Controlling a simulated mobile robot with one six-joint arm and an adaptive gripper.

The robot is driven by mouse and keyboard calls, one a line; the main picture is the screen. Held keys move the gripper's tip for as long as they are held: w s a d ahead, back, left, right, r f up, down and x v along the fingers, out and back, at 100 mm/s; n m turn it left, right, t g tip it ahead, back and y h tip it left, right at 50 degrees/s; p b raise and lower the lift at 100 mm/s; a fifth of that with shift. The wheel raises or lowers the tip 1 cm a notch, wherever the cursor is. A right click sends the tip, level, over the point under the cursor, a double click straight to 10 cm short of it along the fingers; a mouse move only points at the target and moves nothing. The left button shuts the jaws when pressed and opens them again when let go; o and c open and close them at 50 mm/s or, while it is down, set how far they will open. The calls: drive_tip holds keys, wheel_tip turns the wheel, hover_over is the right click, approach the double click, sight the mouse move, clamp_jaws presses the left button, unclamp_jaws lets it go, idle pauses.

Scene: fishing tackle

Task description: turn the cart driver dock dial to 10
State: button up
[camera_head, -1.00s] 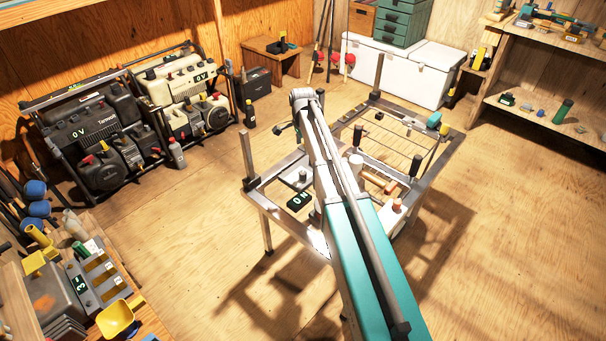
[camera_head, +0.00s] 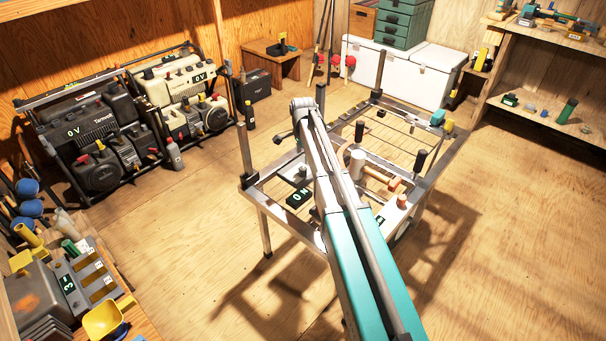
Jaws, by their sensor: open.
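A metal-framed cart (camera_head: 262,208) stands in the middle of the floor. On its near left part, a pale plate (camera_head: 286,172) carries a small grey knob (camera_head: 302,170). A black display (camera_head: 299,197) reading "0 N" lies just in front of it. On the near right, a white unit (camera_head: 394,212) has a reddish-topped knob (camera_head: 402,201) and a small display, partly behind my arm. I cannot tell which knob is the driver dock dial, and no 10 is legible. My arm reaches over the cart from below and hides its middle. My gripper is not discernible behind the arm.
Upright posts (camera_head: 245,148) rise from the cart's corners. A mallet-like tool with a wooden handle (camera_head: 378,176) lies on it. Generators (camera_head: 100,140) stand at left, a cluttered bench (camera_head: 150,325) at lower left, and shelves (camera_head: 545,118) at right. The floor between is clear.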

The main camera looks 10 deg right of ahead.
sight(303, 168)
drive_tip(key=shift+f+b, duration=3.1)
drive_tip(key=shift+f, duration=0.3)
clamp_jaws()
